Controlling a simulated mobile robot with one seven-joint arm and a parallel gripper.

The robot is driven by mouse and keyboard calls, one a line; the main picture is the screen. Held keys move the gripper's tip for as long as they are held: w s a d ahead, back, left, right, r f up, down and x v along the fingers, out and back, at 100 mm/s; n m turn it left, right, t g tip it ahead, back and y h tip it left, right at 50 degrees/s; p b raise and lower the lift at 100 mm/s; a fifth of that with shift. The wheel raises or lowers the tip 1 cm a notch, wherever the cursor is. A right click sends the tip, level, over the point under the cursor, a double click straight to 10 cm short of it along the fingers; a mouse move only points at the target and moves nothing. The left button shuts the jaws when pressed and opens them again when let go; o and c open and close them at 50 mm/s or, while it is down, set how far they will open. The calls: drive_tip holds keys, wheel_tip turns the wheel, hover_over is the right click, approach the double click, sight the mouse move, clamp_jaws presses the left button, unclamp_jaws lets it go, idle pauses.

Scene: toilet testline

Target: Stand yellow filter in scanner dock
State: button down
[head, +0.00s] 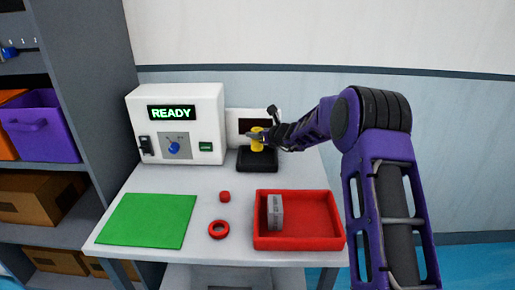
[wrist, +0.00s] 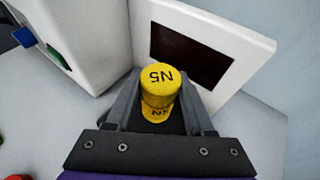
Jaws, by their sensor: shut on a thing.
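The yellow filter (head: 257,145) is upright over the black scanner dock (head: 258,166), in front of the white scanner panel (head: 268,116) with its dark screen. Whether the filter's base touches the dock is hidden by my gripper and the viewing angle.
A white machine (head: 177,125) reading "READY" stands left of the dock. A red tray (head: 325,222) holds a grey block (head: 275,211). A green mat (head: 147,221), a red ring (head: 219,229) and a small red piece (head: 225,196) lie on the table. Shelves (head: 92,122) stand left.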

sight(258, 143)
wheel_tip(258, 143, down, 4)
drive_tip(key=shift+f+b, duration=0.2)
drive_tip(key=shift+b, duration=0.15)
drive_tip(key=shift+f, duration=0.1)
drive_tip(key=shift+c, duration=1.4)
unclamp_jaws()
drive_tip(key=v, duration=1.2)
drive_tip(key=shift+r, duration=0.2)
